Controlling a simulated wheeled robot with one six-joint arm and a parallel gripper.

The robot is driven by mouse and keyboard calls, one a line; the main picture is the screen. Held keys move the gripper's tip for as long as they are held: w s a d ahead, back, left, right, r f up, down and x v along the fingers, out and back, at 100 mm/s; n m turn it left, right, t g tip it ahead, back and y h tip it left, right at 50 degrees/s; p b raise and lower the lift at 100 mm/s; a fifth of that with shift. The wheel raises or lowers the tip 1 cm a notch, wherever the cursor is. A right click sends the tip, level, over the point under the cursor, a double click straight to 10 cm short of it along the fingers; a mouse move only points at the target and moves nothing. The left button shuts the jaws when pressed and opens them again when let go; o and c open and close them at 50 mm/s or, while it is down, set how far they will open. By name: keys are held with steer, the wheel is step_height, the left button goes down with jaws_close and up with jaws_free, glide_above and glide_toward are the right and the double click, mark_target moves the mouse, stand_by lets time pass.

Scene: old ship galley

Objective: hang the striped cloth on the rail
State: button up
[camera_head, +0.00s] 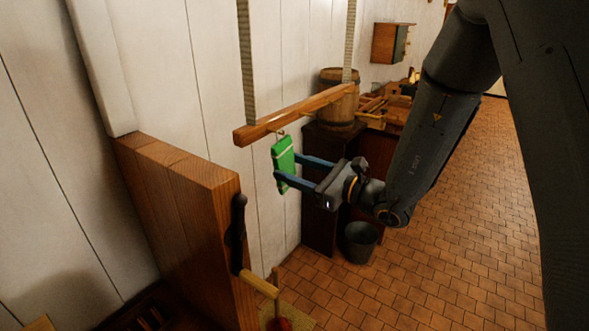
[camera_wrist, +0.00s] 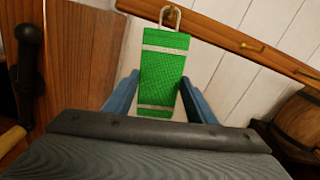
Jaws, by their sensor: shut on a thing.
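The wooden rail (camera_head: 300,112) hangs on straps just above the cloth; in the wrist view the rail (camera_wrist: 232,38) crosses behind the loop. A small peg (camera_wrist: 243,45) sits on the rail to the right of the loop. I cannot tell whether the loop touches the rail.
A wooden partition (camera_head: 190,205) with a dark handle (camera_head: 238,235) stands left of my gripper. A barrel (camera_head: 338,98) stands on a dark cabinet (camera_head: 322,190) behind the rail. A bucket (camera_head: 361,242) is on the tiled floor, which is open at the right.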

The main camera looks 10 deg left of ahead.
steer(key=o, duration=1.1)
steer(key=shift+o, duration=0.2)
